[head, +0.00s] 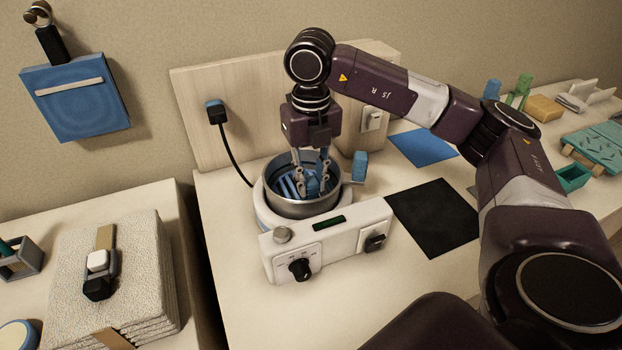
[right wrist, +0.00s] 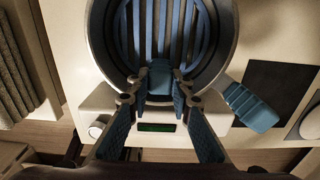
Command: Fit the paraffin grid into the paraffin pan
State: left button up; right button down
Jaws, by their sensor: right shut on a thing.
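The paraffin pan (head: 303,211) is a round metal pan with a blue handle (head: 360,165), seated in the white warmer (head: 330,240). The paraffin grid (head: 287,186), with blue slats, is inside the pan's rim. In the right wrist view the grid's slats (right wrist: 167,35) fill the visible part of the pan's opening. My right gripper (head: 313,188) reaches down into the pan from above and is shut on the grid's blue grip block (right wrist: 160,78). Whether the grid lies flat on the pan's bottom cannot be told. My left gripper is not in view.
A black mat (head: 436,217) and a blue mat (head: 422,147) lie right of the warmer. A black cord runs from the wall plug (head: 216,111) behind it. Folded towels (head: 140,270) sit on the left table, across a gap. Teal items (head: 597,147) are at the far right.

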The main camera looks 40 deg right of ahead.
jog(key=shift+f+b, duration=1.05)
jog(key=shift+f, duration=0.4)
jog(key=c, duration=1.7)
grip_release()
jog(key=shift+o, duration=0.2)
jog(key=shift+r, duration=0.1)
jog(key=shift+r+p, duration=2.85)
jog(key=shift+r, duration=1.1)
jog(key=shift+r, duration=0.1)
notch_tip(320, 180, up, 12)
